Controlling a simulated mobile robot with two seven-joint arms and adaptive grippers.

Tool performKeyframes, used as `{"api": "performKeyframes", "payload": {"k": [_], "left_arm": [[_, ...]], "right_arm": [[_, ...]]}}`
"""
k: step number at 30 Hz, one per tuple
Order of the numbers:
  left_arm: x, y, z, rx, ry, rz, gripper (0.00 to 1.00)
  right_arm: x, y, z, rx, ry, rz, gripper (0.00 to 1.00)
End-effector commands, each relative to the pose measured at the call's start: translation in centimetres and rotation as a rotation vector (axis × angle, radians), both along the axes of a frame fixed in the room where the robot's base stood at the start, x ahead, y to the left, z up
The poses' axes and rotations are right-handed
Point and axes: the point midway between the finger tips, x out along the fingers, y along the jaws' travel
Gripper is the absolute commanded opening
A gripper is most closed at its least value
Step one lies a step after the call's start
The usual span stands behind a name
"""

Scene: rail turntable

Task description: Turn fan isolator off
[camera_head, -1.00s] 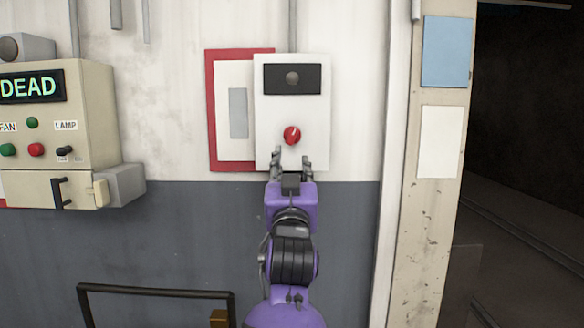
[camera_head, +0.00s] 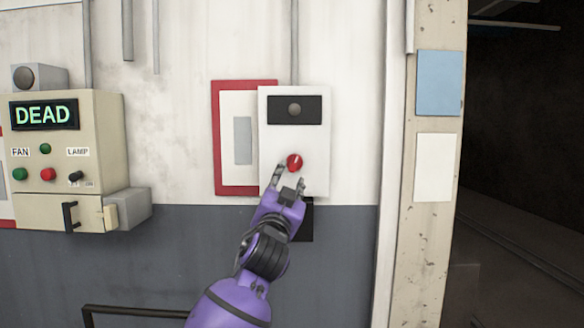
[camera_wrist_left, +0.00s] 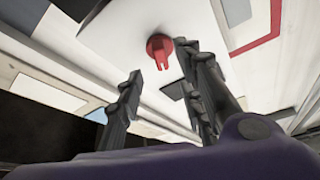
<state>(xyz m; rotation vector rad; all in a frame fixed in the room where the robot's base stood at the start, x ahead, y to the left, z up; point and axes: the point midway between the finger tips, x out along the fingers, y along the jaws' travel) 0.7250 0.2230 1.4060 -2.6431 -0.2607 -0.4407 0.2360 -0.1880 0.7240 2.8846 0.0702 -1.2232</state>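The isolator is a white wall box (camera_head: 318,150) with a dark panel at its top and a red rotary knob (camera_head: 294,161) below. The knob's pale pointer mark tilts slightly right of vertical. My left gripper (camera_head: 288,176) is just below the knob, its two fingers apart. In the left wrist view the red knob (camera_wrist_left: 159,48) shows beyond the open fingertips (camera_wrist_left: 163,62), roughly between them. I cannot tell whether a finger touches it. My right gripper is not in view.
A beige control box (camera_head: 105,125) at left has a display (camera_head: 44,115) reading DEAD, and FAN and LAMP labels. A red-framed panel (camera_head: 224,188) sits behind the isolator. A dark rail (camera_head: 150,309) is at lower left. A dark opening (camera_head: 525,130) lies at right.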

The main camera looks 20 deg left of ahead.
Motion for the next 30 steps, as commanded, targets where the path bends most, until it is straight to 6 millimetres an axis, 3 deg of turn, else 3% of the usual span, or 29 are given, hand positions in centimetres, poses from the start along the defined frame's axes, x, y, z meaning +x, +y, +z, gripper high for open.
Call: {"api": "performKeyframes", "payload": {"k": [12,24,30], "left_arm": [[5.5,0.7,2.5,-0.002,-0.006,0.001,0.34],[6.4,0.8,2.6,-0.001,-0.005,0.001,0.34],[6.4,0.8,2.6,-0.001,-0.005,0.001,0.11]], "right_arm": [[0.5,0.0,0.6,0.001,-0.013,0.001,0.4],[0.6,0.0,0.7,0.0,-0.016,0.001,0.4],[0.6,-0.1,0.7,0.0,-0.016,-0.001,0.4]]}}
